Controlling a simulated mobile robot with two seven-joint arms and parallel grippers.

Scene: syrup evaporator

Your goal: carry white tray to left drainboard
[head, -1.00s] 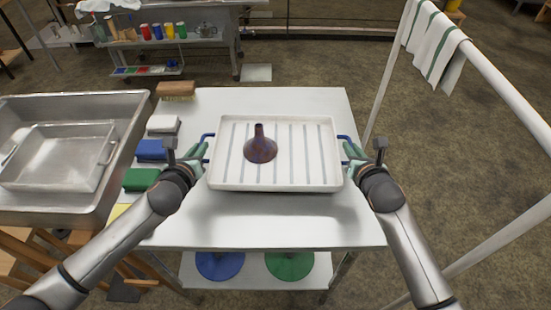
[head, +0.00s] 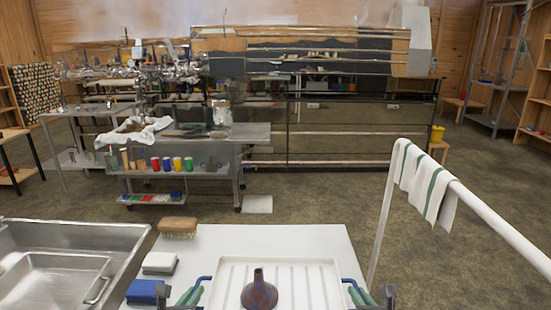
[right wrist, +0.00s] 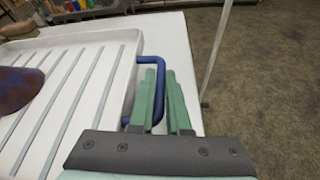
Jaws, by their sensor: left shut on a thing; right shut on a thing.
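The white tray (head: 318,268) is a shallow ribbed rectangle with a blue handle at each side. A dark reddish-brown funnel (head: 259,291) stands in it, spout up. My left gripper (head: 190,294) is shut on the left blue handle (head: 205,279). My right gripper (head: 361,295) is shut on the right blue handle, which shows between its green fingers in the right wrist view (right wrist: 159,90). The tray's near side is cut off in the head view, and I cannot tell its height above the white tabletop (head: 270,239). I cannot identify the left drainboard.
A metal basin (head: 105,233) with a smaller metal pan (head: 50,280) is at the left. A brush (head: 178,226), a white-topped block (head: 160,262) and a blue block (head: 146,290) lie left of the tray. A white rail (head: 500,235) with a striped towel (head: 425,184) stands right.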

